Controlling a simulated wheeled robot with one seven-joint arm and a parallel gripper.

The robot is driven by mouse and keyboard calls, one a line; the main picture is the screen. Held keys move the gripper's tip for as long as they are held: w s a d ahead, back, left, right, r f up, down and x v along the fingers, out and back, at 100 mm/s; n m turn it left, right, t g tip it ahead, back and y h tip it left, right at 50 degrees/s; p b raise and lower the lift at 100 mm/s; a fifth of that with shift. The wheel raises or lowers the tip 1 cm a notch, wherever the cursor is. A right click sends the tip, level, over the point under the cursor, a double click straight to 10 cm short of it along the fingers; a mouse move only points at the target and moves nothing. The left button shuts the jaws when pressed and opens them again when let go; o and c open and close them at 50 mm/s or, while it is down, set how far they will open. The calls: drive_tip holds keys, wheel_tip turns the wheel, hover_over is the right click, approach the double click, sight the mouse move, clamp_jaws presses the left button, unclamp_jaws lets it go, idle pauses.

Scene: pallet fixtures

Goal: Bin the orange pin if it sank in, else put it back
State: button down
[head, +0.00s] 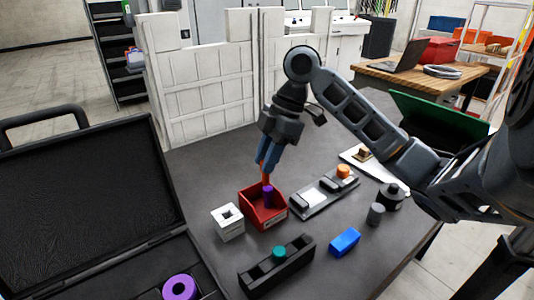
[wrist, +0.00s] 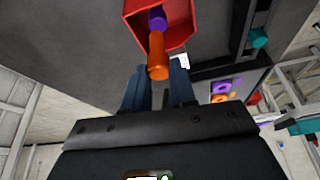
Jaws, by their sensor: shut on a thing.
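My gripper (head: 266,171) is shut on the orange pin (head: 266,180) and holds it just above the red bin (head: 270,217). In the wrist view the orange pin (wrist: 158,60) sits between my blue fingers (wrist: 159,80) and points toward the red bin (wrist: 133,9). A purple pin (head: 268,197) stands in the bin, and it also shows in the wrist view (wrist: 157,19). Whether the orange pin touches the purple one I cannot tell. A grey fixture (head: 318,200) with pale blocks lies right of the bin, with another orange cylinder (head: 343,171) at its far end.
A white block with a square hole (head: 228,224) stands left of the bin. A black fixture (head: 270,273) with a teal pin (head: 279,253) and a blue block (head: 344,241) are in front. A grey cylinder (head: 375,214) stands at right. An open black case (head: 85,200) is at left.

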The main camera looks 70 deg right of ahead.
drive_tip(key=c, duration=0.8)
unclamp_jaws()
drive_tip(key=shift+c, duration=0.2)
drive_tip(key=shift+r, duration=0.1)
drive_tip(key=v, duration=0.7)
drive_tip(key=shift+r+b, duration=0.3)
drive_tip(key=shift+r, duration=0.05)
drive_tip(key=shift+s+d, duration=0.1)
